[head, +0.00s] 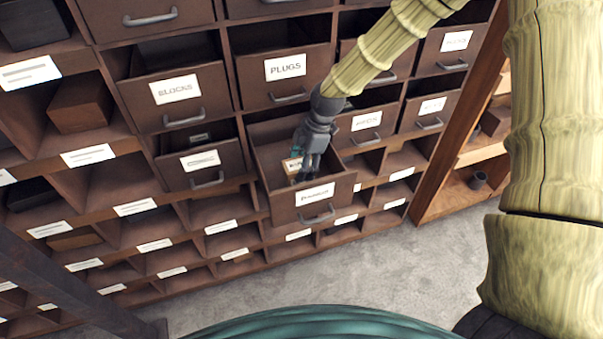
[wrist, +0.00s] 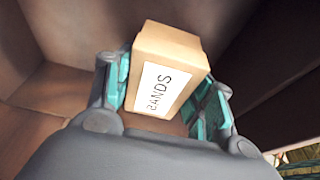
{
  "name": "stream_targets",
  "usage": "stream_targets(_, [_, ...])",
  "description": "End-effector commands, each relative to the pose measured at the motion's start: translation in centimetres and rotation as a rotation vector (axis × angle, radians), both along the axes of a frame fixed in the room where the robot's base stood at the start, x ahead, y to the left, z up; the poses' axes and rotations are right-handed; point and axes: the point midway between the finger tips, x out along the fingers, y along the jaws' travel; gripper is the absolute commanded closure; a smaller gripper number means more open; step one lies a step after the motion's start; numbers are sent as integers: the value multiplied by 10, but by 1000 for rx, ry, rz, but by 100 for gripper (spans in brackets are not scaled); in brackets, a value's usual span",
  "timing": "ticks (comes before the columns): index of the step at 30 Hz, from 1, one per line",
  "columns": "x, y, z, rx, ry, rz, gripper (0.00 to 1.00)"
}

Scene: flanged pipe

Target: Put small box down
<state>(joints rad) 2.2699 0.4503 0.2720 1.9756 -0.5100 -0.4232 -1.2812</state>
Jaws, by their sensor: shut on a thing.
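The small box (wrist: 169,68) is tan with a white label reading "BANDS" and is held between the teal finger pads of my gripper (wrist: 168,98) in the wrist view. In the head view my gripper (head: 300,172) reaches down inside an open drawer (head: 315,198), and the small box (head: 292,165) shows partly beside the fingers. The drawer's front label is too blurred to read surely. Whether the box touches the drawer floor cannot be told.
The drawer's brown walls (wrist: 80,35) stand close around my gripper. Nearby are drawers labelled "PLUGS" (head: 285,67) and "BLOCKS" (head: 176,90), also pulled out. Open cubbyholes (head: 215,212) lie below. A wooden shelf (head: 470,185) stands at the right, with bare grey floor (head: 390,250) in front.

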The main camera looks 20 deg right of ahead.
Motion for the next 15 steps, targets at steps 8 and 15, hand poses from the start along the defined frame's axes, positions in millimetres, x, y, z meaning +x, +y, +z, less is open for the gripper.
stream_targets(8, [-1, 0, -17, 0, 1, 0, 80])
stream_targets(15, [0, 0, -40, 0, 1, 0, 80])
